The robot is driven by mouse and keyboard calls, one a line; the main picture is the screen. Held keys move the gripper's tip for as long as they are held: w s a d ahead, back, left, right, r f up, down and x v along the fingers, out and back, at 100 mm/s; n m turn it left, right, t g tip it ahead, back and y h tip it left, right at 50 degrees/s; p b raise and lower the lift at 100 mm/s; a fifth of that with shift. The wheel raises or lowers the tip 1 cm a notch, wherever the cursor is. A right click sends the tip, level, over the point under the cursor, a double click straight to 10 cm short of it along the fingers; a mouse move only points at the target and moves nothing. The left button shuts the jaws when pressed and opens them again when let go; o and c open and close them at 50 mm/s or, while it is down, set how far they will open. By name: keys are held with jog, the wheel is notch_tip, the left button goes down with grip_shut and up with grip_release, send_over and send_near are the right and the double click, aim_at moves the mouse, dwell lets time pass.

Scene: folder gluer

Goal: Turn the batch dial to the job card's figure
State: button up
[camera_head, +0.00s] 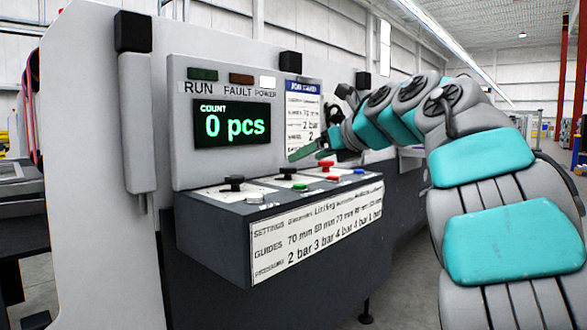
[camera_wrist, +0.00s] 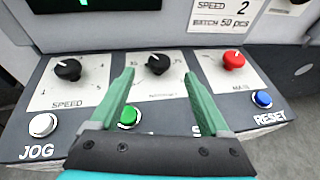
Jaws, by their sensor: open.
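The middle black dial (camera_wrist: 158,64) sits on a white plate with a small scale around it; its label is too blurred to read. It also shows in the head view (camera_head: 287,173). My gripper (camera_wrist: 160,76) is open and empty, its green fingers spread to either side of the dial in the wrist view. In the head view my gripper (camera_head: 303,152) is above the panel, and contact with the dial cannot be told. The dial's exact setting is unclear. The job card (camera_head: 302,112) is on the upright panel; its lower part (camera_wrist: 222,18) reads SPEED 2 and BATCH 50 pcs.
The black speed dial (camera_wrist: 67,70) is to the left and the red MAIN knob (camera_wrist: 234,60) to the right. White JOG (camera_wrist: 43,125), green (camera_wrist: 129,117) and blue RESET (camera_wrist: 262,99) buttons line the front. The count display (camera_head: 232,124) reads 0 pcs.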

aim_at(292, 168)
jog(key=shift+w+a+f, duration=0.1)
jog(key=shift+a+f, duration=0.05)
jog(key=shift+f, duration=0.1)
jog(key=p+x, duration=0.1)
jog(key=x, duration=0.6)
jog(key=shift+w+f, duration=0.1)
jog(key=shift+w, duration=0.05)
jog(key=shift+c, duration=0.2)
grip_shut()
